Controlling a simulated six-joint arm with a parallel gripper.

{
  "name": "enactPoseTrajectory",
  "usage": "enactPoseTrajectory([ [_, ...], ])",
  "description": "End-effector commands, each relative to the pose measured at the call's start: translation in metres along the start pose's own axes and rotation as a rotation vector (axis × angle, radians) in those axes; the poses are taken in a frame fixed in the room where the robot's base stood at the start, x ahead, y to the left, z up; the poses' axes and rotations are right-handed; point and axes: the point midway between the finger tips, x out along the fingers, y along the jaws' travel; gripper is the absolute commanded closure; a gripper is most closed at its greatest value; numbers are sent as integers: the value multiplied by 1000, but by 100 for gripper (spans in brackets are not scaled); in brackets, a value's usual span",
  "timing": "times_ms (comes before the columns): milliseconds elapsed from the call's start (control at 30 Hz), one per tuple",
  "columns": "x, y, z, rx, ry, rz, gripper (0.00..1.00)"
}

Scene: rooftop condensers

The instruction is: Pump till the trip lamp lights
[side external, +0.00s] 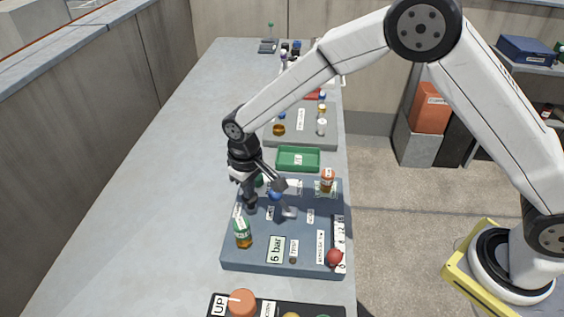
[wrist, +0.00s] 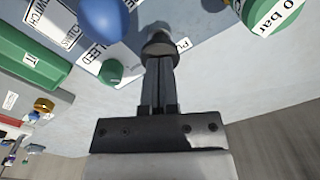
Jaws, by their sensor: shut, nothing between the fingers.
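My gripper (side external: 251,203) is shut and empty, pointing down at the left side of the blue-grey panel (side external: 265,264). In the wrist view its closed fingertips (wrist: 160,52) are at a dark round knob (wrist: 158,36) beside a partly covered label starting "PU". I cannot tell whether they press it. A green knob (wrist: 110,72) by a "BLEED" label is just left of the fingers. A blue ball knob (wrist: 103,18) is beyond it; it also shows in the side view (side external: 275,195). A plate (side external: 276,250) reads "6 bar". No lit lamp can be made out.
A green-and-amber bottle-like part (side external: 243,232) stands on the panel's front left, a similar orange one (side external: 327,180) at its back right. A red ball (side external: 334,257) is at the front right. A green tray (side external: 298,159) lies behind. The bench left of the panel is clear.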

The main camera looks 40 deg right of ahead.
Motion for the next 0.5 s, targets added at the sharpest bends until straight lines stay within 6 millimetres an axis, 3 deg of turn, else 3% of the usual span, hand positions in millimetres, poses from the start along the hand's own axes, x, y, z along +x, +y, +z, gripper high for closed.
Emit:
enactPoseTrajectory([
  [500,-21,0,0,0,0,0,100],
])
